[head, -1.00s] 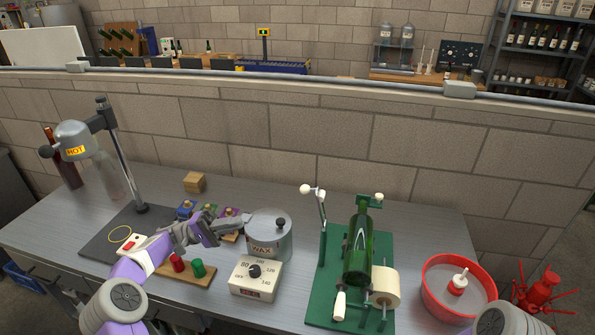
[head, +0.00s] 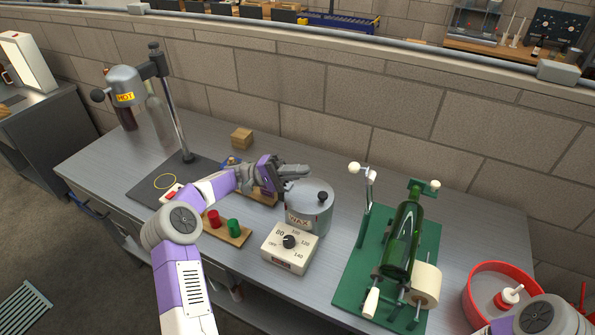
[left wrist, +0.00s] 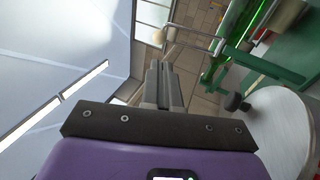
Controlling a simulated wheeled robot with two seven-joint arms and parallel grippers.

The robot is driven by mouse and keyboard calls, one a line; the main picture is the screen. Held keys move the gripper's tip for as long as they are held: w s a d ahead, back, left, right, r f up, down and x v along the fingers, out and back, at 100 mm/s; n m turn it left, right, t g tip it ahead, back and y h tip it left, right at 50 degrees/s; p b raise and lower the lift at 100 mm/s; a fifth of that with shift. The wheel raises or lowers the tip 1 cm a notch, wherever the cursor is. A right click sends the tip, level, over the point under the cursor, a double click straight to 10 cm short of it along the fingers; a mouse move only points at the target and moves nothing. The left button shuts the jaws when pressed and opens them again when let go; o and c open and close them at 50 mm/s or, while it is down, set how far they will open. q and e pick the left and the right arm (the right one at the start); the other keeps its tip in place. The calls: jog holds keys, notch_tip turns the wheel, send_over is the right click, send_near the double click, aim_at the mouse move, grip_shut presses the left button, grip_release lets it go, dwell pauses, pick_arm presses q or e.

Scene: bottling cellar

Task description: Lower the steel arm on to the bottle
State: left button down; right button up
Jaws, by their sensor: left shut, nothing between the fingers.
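The steel arm (head: 369,195) stands raised at the left side of a green stand (head: 347,270) and ends in a white knob. It also shows in the left wrist view (left wrist: 196,38). The green bottle (head: 402,240) lies on its side on the stand, right of the steel arm and apart from it. In the left wrist view the bottle (left wrist: 235,35) is at the upper right. My left gripper (head: 306,170) is shut and empty near the wax pot, left of the steel arm, fingers pointing right. My right arm shows at the lower right edge, but its gripper is out of view.
The wax pot (head: 308,212) stands just below my left gripper, with a dial box (head: 290,248) in front. A roll (head: 426,283) sits on the stand. A red basin (head: 472,294) is at the right. A stand with a HOT head (head: 125,88) is at the left.

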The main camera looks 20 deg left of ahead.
pick_arm(q)
jog(key=x, duration=1)
pick_arm(e)
jog(key=shift+f, duration=0.3)
pick_arm(q)
jog(key=shift+d+r, duration=0.1)
pick_arm(e)
jog(key=shift+r, duration=0.15)
